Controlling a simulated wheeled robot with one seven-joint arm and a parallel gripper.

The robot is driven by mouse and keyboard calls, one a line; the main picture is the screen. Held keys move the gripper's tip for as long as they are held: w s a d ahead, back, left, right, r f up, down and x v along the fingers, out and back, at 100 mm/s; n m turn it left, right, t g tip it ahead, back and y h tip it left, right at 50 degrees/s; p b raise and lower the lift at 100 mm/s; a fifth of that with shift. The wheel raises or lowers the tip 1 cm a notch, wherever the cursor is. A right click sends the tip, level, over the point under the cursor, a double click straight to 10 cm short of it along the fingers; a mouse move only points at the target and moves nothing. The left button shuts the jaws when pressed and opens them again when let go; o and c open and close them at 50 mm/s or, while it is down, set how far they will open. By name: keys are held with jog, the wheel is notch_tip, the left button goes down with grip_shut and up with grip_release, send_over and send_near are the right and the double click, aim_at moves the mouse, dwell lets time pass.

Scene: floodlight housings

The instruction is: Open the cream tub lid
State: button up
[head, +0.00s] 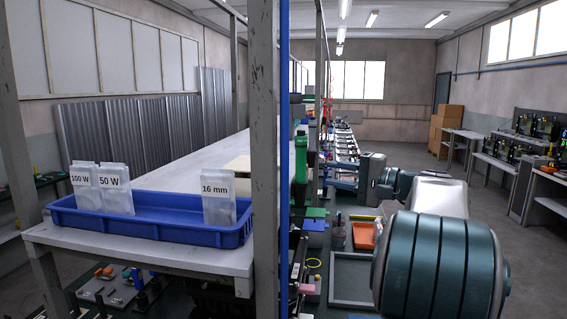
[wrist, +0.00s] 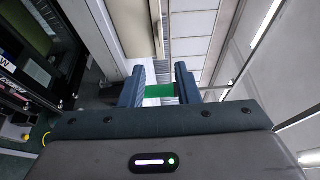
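I cannot make out a cream tub or its lid in either view. My gripper (wrist: 160,84) shows in the wrist view with its two dark blue fingers apart, and I see a gap between them. A green piece (wrist: 160,91) shows across that gap. I cannot tell whether it lies between the fingers or behind them. In the head view my gripper (head: 332,179) is small, at the end of my arm over the bench, pointing left. A green upright part (head: 301,160) stands to its left.
A blue tray (head: 150,224) with labelled bags stands on the white table at left. Grey posts (head: 264,150) rise between that table and the bench. An orange tray (head: 364,236) and an empty grey tray (head: 351,279) lie on the bench. Open floor (head: 520,250) is at right.

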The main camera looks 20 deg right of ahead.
aim_at(288, 165)
jog(key=p+x, duration=0.2)
jog(key=x, duration=0.4)
jog(key=p+x, duration=0.2)
jog(key=x, duration=0.3)
jog(key=shift+w+a+r, duration=0.15)
jog(key=shift+a+r, duration=0.1)
jog(key=shift+a, duration=0.25)
jog(key=shift+w+a+f, duration=0.1)
jog(key=shift+w+a, duration=0.2)
jog(key=shift+w, duration=0.2)
grip_shut()
